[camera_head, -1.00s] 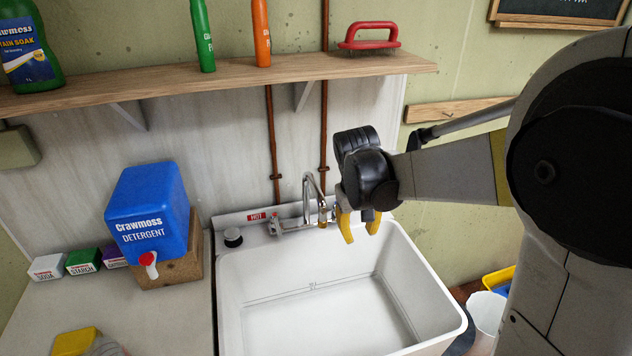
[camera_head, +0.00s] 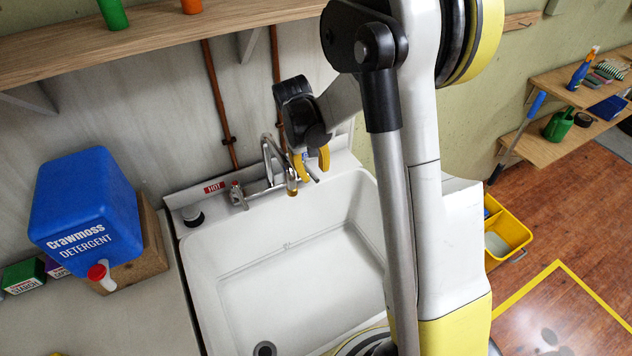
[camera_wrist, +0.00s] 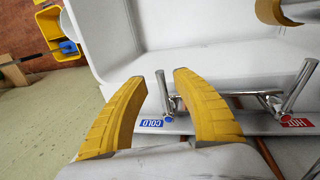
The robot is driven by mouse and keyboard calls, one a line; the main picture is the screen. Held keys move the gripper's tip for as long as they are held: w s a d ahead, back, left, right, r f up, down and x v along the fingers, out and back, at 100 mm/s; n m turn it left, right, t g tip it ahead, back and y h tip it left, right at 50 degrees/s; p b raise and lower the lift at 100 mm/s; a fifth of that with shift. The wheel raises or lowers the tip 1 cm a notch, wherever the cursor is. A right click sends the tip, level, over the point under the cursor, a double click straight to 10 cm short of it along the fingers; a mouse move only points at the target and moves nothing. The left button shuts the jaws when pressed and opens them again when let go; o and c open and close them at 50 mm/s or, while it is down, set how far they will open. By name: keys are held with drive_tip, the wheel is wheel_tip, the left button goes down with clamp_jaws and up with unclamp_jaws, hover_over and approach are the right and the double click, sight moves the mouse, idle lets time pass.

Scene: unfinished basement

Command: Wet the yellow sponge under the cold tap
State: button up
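My gripper (camera_head: 312,172) is at the right side of the chrome tap (camera_head: 268,150), above the sink's back edge. In the wrist view my gripper's (camera_wrist: 160,76) two yellow fingers are apart and hold nothing. The cold tap's chrome lever (camera_wrist: 162,92) shows in the gap between them, above the blue COLD label (camera_wrist: 151,123); I cannot tell whether a finger touches it. The hot lever (camera_wrist: 296,88) is further right. The white sink (camera_head: 290,290) shows no sponge in its visible part, and no water stream shows. I see no clear sponge; only a yellow sliver shows at the lower left edge.
A blue detergent container (camera_head: 85,205) stands left of the sink. A wooden shelf (camera_head: 150,45) runs above it. My arm hides the sink's right side. A yellow bucket (camera_head: 507,232) stands on the floor at the right.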

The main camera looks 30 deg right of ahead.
sight(316, 178)
drive_tip(key=f, duration=0.3)
drive_tip(key=f+b, duration=0.1)
drive_tip(key=shift+d+f, duration=0.2)
drive_tip(key=shift+d, duration=0.2)
clamp_jaws()
drive_tip(key=d+n, duration=0.2)
drive_tip(key=n, duration=0.1)
drive_tip(key=shift+w+d+t+b, duration=0.2)
drive_tip(key=shift+d+t+b, duration=0.1)
drive_tip(key=shift+d, duration=0.05)
unclamp_jaws()
drive_tip(key=shift+r, duration=0.1)
